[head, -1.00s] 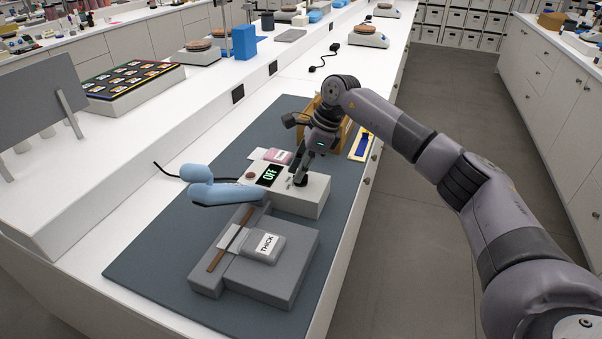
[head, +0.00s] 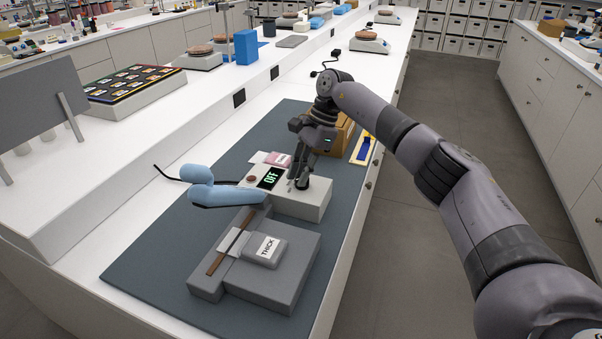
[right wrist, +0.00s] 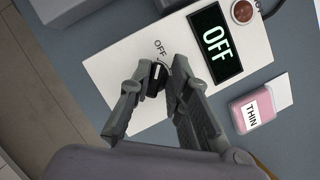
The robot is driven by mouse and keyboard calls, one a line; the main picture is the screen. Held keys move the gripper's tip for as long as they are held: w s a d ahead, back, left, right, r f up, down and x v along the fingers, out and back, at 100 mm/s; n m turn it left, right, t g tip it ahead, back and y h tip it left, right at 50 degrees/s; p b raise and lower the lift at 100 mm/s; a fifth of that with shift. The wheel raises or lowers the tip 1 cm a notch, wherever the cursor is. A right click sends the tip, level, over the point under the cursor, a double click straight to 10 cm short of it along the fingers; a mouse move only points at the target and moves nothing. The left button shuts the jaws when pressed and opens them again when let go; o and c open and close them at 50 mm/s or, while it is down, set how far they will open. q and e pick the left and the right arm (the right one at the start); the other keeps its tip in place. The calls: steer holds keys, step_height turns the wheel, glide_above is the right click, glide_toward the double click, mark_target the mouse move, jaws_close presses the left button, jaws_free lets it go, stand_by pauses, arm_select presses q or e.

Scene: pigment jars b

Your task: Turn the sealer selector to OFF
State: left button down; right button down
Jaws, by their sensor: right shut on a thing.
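The white sealer box (head: 305,208) sits on the dark mat, and its display (head: 269,178) reads OFF in green. The display also reads OFF in the right wrist view (right wrist: 216,44). The black selector knob (right wrist: 156,78) is on the box's top, near a printed OFF label (right wrist: 160,47). My right gripper (head: 301,186) reaches down over the box from above. In the right wrist view its fingers (right wrist: 158,84) are closed around the knob, one on each side. The knob's lower part is partly hidden by the fingers. My left gripper is not in view.
A light-blue sealer arm (head: 222,195) extends left of the box. A grey block (head: 275,275) with a pouch labelled THICK (head: 265,251) lies in front. A pink THIN pouch (right wrist: 254,110) lies beside the box. A brown wooden box (head: 340,137) stands behind my gripper.

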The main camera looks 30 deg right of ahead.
steer(key=shift+s+a+f, duration=0.1)
steer(key=shift+s+f, duration=0.15)
steer(key=shift+f, duration=0.1)
steer(key=c, duration=1.9)
jaws_free()
steer(key=shift+c, duration=0.2)
steer(key=shift+o, duration=1.4)
steer(key=shift+s+r, duration=0.15)
steer(key=shift+s, duration=0.05)
steer(key=shift+w, duration=0.2)
steer(key=shift+r, duration=0.2)
steer(key=v, duration=1.1)
steer(key=shift+w+r, duration=0.15)
steer(key=shift+r, duration=0.2)
steer(key=shift+f, duration=0.15)
